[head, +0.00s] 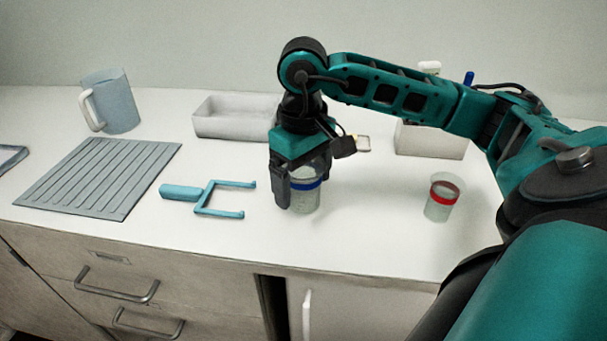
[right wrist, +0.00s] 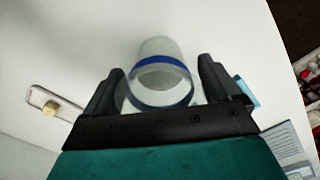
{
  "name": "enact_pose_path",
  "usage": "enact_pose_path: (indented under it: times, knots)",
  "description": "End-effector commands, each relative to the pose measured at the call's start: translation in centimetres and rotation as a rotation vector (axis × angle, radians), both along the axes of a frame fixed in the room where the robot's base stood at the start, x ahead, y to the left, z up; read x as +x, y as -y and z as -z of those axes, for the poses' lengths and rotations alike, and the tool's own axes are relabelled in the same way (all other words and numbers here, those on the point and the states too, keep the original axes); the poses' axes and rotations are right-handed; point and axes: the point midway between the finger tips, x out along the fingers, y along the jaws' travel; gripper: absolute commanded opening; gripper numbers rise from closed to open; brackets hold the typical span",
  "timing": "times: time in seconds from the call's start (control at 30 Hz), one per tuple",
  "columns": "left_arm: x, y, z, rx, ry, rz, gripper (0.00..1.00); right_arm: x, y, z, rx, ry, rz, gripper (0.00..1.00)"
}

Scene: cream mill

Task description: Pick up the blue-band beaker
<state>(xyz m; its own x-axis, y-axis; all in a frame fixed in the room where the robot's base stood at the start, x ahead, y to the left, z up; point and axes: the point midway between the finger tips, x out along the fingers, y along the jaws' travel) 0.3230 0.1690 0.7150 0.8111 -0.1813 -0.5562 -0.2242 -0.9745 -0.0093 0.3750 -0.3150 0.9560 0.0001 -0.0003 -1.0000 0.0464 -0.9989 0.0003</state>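The blue-band beaker (head: 306,197) is clear with a blue ring and stands upright on the white counter. My right gripper (head: 297,190) points down over it, and one finger hides part of its left side. In the right wrist view the beaker (right wrist: 160,72) is between the two fingers of my right gripper (right wrist: 160,85). The fingers are apart, with a gap showing on each side of the beaker. My left gripper is not in view.
A red-band beaker (head: 441,198) stands to the right. A blue forked tool (head: 207,195) lies to the left, beside a ribbed grey mat (head: 100,178). A grey jug (head: 113,104), a grey tray (head: 236,122) and a white box (head: 432,142) stand behind.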

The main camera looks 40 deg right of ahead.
Motion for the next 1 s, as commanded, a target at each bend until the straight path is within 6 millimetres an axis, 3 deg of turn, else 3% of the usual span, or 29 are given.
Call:
enact_pose_path:
  times: [0.07, 0.4, 0.77, 1.0]
  knots:
    - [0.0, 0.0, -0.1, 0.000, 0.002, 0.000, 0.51, 0.0, 0.0, -0.1, 0.000, 0.000, 0.000, 0.84]
    - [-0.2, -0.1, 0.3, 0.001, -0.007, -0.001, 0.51, 0.0, 0.0, -0.1, 0.000, 0.000, 0.001, 0.51]
    - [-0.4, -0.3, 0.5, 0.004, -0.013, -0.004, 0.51, 0.1, 0.0, -0.6, 0.001, 0.002, 0.001, 0.50]
    - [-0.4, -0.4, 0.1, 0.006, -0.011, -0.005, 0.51, 0.1, 0.0, -3.8, 0.002, 0.007, 0.000, 0.50]
